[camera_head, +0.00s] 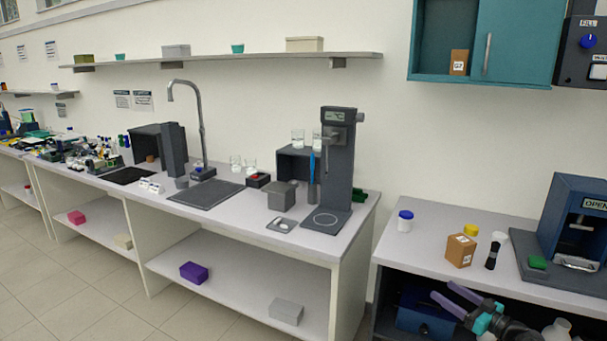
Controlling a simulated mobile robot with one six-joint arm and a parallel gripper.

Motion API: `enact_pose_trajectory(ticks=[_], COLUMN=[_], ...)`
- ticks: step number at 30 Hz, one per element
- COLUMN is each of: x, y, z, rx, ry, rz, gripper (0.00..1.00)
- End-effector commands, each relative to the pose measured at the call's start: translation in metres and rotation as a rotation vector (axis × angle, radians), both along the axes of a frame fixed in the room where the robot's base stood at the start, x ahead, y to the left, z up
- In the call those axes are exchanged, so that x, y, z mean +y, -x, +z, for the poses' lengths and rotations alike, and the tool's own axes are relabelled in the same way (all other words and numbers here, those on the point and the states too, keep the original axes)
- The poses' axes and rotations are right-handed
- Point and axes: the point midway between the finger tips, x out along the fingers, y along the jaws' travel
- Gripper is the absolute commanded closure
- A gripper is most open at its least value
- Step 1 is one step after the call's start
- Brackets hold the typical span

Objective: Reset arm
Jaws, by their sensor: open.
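My gripper (443,290) shows at the lower right, with two purple fingers spread apart and nothing between them. Teal joints and a dark arm link sit behind the fingers. The fingers point up and left, in front of the right bench and its lower shelf. The rest of my arm runs out of the bottom of the picture.
The left bench holds a tall grey rig (338,170) and sink tap (201,120). Floor at lower left is clear.

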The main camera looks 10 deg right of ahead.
Motion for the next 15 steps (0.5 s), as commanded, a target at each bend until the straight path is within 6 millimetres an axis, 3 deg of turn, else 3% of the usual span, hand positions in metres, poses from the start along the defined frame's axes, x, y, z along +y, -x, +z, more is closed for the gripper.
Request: enact_pose_trajectory(ticks=[1,6,15], x=[0.021,0.081,0.175], y=[-0.011,-0.042,-0.088], z=[-0.007,-0.025,-0.057], rx=[0.002,0.004,0.011], ry=[-0.013,-0.062,-0.152], rz=[0.029,0.103,0.145], gripper=[0.35,0.35,0.35])
